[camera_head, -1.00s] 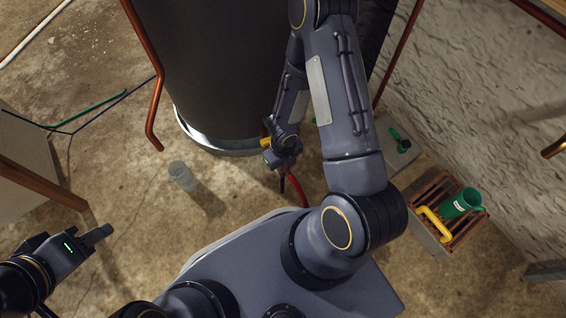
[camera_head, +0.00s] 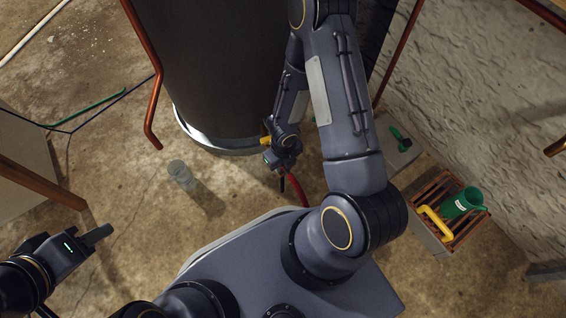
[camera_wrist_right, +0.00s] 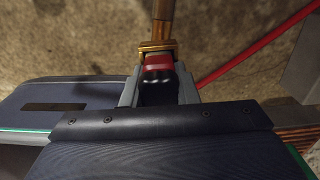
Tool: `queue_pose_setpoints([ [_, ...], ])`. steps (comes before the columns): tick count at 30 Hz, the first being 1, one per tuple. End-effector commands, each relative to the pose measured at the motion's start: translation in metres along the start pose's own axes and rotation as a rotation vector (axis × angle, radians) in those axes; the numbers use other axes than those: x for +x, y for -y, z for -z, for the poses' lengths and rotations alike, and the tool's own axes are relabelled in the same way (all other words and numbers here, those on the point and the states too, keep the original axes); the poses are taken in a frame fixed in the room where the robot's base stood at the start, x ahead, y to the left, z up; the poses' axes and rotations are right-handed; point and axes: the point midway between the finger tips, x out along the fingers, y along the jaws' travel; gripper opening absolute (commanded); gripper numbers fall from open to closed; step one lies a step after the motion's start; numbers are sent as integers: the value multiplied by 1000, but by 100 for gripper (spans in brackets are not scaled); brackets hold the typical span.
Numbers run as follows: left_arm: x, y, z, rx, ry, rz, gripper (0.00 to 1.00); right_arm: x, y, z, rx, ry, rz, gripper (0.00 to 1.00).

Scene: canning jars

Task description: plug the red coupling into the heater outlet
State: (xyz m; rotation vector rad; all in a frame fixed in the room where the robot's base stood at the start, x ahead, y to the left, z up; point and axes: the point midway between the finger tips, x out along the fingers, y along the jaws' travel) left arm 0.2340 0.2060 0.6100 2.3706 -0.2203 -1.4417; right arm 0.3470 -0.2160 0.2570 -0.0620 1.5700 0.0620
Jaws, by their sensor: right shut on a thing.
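The heater is the large dark tank (camera_head: 225,70) at the top of the head view. A yellow-brass outlet (camera_head: 266,140) shows at its lower right side, beside my right gripper (camera_head: 272,160). In the right wrist view my right gripper (camera_wrist_right: 158,82) is shut on the red coupling (camera_wrist_right: 158,64). A brass collar and pipe (camera_wrist_right: 160,35) lie directly in line beyond the coupling and appear to touch it. I cannot tell how deeply they are joined. My left gripper (camera_head: 98,236) is at the lower left, away from the heater, and its jaw opening is unclear.
A red hose (camera_wrist_right: 255,45) runs near the right gripper. A clear cup (camera_head: 181,175) stands on the floor left of it. A crate (camera_head: 432,240) with a green mug (camera_head: 462,204) and yellow pipe (camera_head: 434,224) stands at right. A copper pipe (camera_head: 152,100) hangs left of the tank.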

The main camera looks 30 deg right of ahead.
Motion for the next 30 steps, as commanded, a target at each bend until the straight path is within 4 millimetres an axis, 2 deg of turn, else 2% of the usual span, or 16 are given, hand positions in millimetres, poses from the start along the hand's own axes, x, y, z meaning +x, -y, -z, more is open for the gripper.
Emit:
queue_pose_setpoints([
  [15,-7,-3,4,0,0,0,36,-9,0,0,0,0,0,0],
  [30,-7,-3,4,0,0,0,36,-9,0,0,0,0,0,0],
])
